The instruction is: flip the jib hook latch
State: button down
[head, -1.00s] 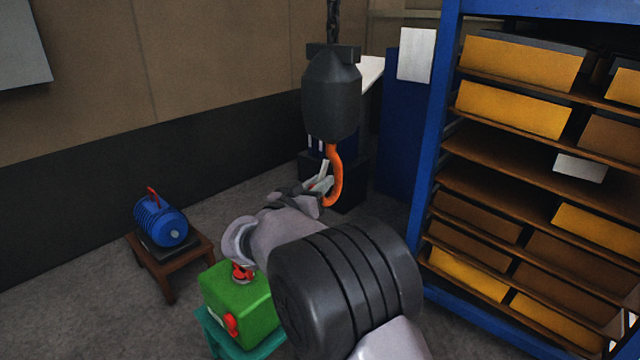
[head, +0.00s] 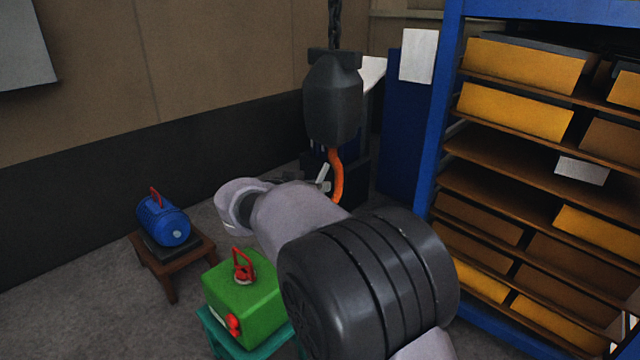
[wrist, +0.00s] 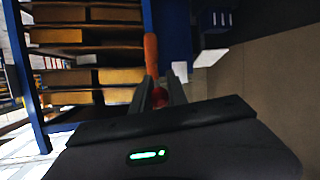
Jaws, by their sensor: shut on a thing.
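The orange jib hook (head: 336,176) hangs below a dark grey hook block (head: 332,100) on a chain. A small pale latch piece (head: 323,174) shows at the hook's left side in the head view. The orange hook also shows upright just beyond my fingers in the wrist view (wrist: 151,52). My gripper (wrist: 159,88) is at the hook, its fingers shut on a small red part between them, seemingly part of the latch. In the head view my own arm hides most of the gripper and the hook's lower end, so the latch's exact angle is unclear.
A blue shelf rack (head: 436,140) with yellow and brown boxes stands at the right. A green box (head: 243,300) with red fittings sits on a teal stand at lower left. A blue motor-like casting (head: 162,222) rests on a wooden stool (head: 172,268). Floor between stool and wall is open.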

jog(key=r+g+y+p, duration=0.1)
jog(key=g+p, duration=0.1)
jog(key=p, duration=0.3)
jog(key=s+r+g+y+p, duration=0.1)
jog(key=r+g+y+p, duration=0.1)
jog(key=p, duration=0.3)
jog(key=a+r+m+g+y+p, duration=0.1)
jog(key=g+p, duration=0.2)
jog(key=p, duration=0.2)
jog(key=shift+s+a+r+y, duration=0.1)
jog(key=shift+s+r+y, duration=0.15)
jog(key=shift+r+y, duration=0.1)
jog(key=g+y+p, duration=0.1)
jog(key=p, duration=0.3)
jog(key=shift+r, duration=0.1)
jog(key=shift+s+g, duration=0.15)
jog(key=shift+g, duration=0.15)
jog(key=c, duration=1.3)
grip_release()
